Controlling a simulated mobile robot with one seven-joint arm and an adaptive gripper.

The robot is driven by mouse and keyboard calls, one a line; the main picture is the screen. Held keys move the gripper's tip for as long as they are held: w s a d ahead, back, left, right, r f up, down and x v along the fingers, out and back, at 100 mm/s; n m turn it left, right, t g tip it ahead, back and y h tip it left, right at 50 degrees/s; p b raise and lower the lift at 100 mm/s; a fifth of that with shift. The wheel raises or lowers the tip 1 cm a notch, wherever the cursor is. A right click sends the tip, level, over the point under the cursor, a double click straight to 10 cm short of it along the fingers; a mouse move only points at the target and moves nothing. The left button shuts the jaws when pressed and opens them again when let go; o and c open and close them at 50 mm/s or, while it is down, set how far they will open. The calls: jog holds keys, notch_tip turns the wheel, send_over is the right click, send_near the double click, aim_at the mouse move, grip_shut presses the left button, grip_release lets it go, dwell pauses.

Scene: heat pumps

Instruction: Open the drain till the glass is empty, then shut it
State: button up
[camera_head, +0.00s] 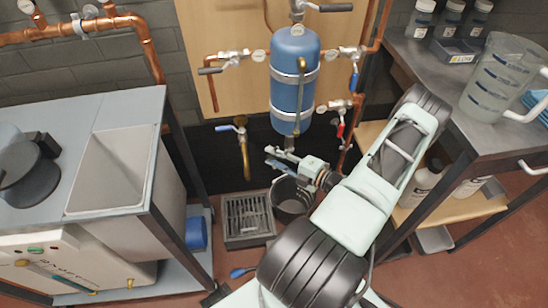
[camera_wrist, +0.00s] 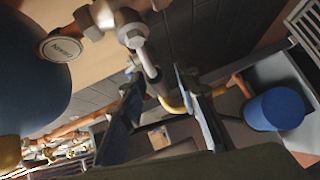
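The blue tank (camera_head: 294,80) hangs on a wooden board, with a thin yellowish upright tube (camera_head: 301,90), perhaps the glass, on its front; its level cannot be read. In the wrist view a round tag reading DRAIN (camera_wrist: 62,48) sits beside the tank and a metal valve (camera_wrist: 108,18). The valve's lever (camera_wrist: 150,68), with a dark end, reaches between my fingers. My gripper (camera_head: 276,160) is just below the tank's bottom. In the wrist view my gripper (camera_wrist: 158,80) is open, a finger on each side of the lever; contact cannot be told.
A dark bucket (camera_head: 291,200) stands below my gripper, beside a floor grate (camera_head: 247,216). A blue-handled valve with a brass spout (camera_head: 245,160) is left; a red-handled valve (camera_head: 341,130) is right. Benches with a sink (camera_head: 105,165) and a jug (camera_head: 492,85) flank the area.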

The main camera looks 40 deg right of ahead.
jog(key=shift+c, duration=0.3)
grip_shut()
